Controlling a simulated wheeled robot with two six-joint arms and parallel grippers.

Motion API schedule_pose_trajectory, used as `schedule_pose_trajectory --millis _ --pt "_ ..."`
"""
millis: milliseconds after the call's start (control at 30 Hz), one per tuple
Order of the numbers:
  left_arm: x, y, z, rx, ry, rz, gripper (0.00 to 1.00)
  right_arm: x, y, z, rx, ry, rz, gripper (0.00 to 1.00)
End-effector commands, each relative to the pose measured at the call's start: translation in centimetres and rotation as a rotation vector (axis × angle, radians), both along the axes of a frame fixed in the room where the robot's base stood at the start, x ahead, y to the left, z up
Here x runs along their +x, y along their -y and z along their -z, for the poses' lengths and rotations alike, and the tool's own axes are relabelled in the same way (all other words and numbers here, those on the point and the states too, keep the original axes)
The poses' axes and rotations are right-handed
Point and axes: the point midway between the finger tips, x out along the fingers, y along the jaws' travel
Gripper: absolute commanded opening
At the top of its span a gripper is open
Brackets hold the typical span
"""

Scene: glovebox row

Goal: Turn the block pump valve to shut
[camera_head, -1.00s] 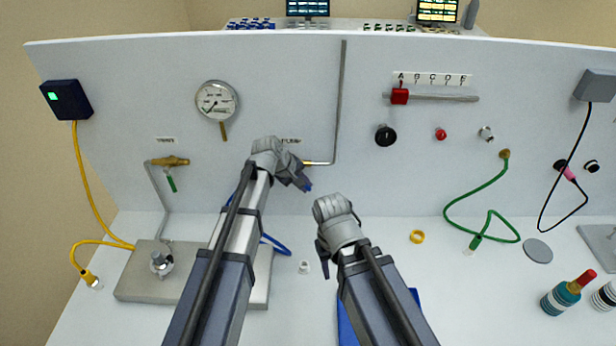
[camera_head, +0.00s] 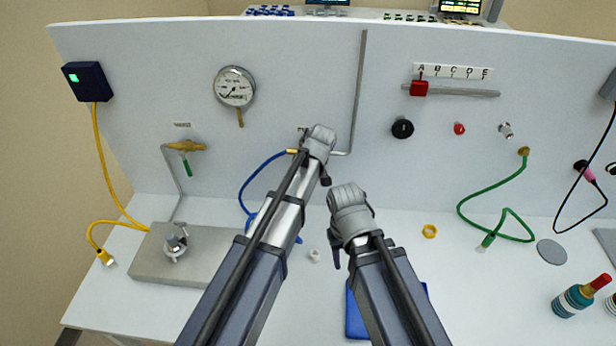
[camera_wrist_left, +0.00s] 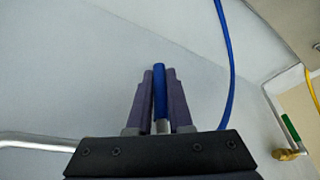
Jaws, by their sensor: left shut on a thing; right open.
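The brass body of the pump valve (camera_head: 292,151) shows at the panel, just left of my left gripper (camera_head: 322,165), which covers the rest of the valve. In the left wrist view, the valve's blue handle (camera_wrist_left: 160,92) lies between the purple fingers of my left gripper (camera_wrist_left: 160,78), which is shut on it. The handle's angle to the pipe is hidden in the head view. My right gripper (camera_head: 338,245) is open and empty above the bench, right of the left arm; its fingers are mostly hidden by its hand.
A steel pipe (camera_head: 358,95) runs down to the pump valve, and a blue hose (camera_head: 252,180) hangs at its left. The green-handled vent valve (camera_head: 186,147) and a gauge (camera_head: 235,87) are farther left. A blue tray (camera_head: 357,318) lies under the right arm.

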Motion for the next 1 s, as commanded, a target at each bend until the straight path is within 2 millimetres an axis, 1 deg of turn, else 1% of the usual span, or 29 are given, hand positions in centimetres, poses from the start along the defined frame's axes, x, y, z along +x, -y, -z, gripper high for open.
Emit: schedule_pose_trajectory --millis 33,500,533,767,800,1000 --pt "-0.25 0.03 0.14 0.005 -0.007 -0.001 0.0 0.0 0.0 0.11 0.0 0.0 0.0 0.5" --pt "-0.28 -0.15 0.08 0.019 -0.008 -0.001 0.0 0.0 0.0 0.11 0.0 0.0 0.0 0.5" --pt "-0.28 -0.15 0.07 0.019 -0.008 -0.001 0.2 0.0 0.0 0.11 0.0 0.0 0.0 0.5" --pt "-0.16 -0.15 0.03 0.019 -0.005 0.0 0.45 0.0 0.0 0.09 0.0 0.0 0.0 0.5" --pt "-0.15 -0.14 0.03 0.019 -0.004 0.0 0.48 0.0 0.0 0.08 0.0 0.0 0.0 0.5" --pt "-0.09 -0.13 -0.01 0.019 -0.003 0.0 0.48 0.0 0.0 0.06 0.0 0.0 0.0 0.5"
